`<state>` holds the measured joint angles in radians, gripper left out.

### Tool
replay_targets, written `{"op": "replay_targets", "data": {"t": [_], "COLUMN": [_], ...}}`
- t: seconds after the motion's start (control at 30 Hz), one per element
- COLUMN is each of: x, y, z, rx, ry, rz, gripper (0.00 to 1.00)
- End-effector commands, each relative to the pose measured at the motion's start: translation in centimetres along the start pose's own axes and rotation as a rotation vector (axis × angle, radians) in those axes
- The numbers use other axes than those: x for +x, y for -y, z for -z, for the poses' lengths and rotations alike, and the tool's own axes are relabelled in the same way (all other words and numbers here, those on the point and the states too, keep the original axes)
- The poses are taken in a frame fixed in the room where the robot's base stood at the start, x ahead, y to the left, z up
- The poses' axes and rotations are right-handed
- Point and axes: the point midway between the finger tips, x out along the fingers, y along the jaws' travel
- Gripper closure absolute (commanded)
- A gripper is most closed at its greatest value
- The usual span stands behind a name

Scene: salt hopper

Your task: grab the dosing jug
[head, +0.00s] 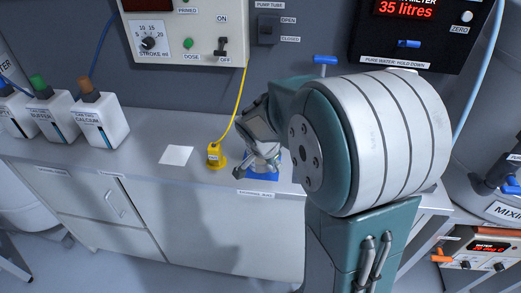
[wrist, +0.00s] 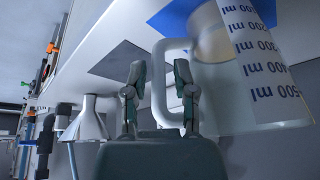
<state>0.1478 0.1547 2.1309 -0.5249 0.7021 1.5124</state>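The dosing jug (wrist: 262,75) is a clear vessel with dark ml markings and a white loop handle, at the right of the wrist view. My gripper (wrist: 160,75) is open. The outer bar of the jug's handle shows between its two fingers, with a gap on each side; I cannot tell whether anything touches. In the head view my gripper (head: 252,165) is low over a blue mat (head: 264,178) near the bench's front edge. It hides most of the jug there.
A yellow fitting (head: 214,156) on a yellow cable stands just left of my gripper. A white square (head: 176,155) lies farther left. Several labelled bottles (head: 100,120) stand at the bench's left. A control box (head: 185,30) hangs behind. A pale cone-shaped thing (wrist: 87,122) shows in the wrist view.

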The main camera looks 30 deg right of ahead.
Motion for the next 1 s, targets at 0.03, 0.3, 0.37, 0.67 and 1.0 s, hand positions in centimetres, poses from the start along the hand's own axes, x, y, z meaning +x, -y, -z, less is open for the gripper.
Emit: {"op": "replay_targets", "data": {"t": [0.03, 0.3, 0.37, 0.67, 1.0], "x": [0.6, 1.1, 1.0, 1.0, -1.9], "y": [-0.1, 0.0, 0.0, 0.0, 0.2], "z": [0.0, 0.0, 0.0, 0.0, 1.3], "rx": [0.0, 0.0, 0.0, 0.0, 0.002], "ry": [0.001, 0.0, 0.0, 0.0, -0.003], "rz": [-0.002, 0.001, 0.001, 0.002, 0.007], "gripper": [0.65, 0.65, 0.78, 1.0, 1.0]}}
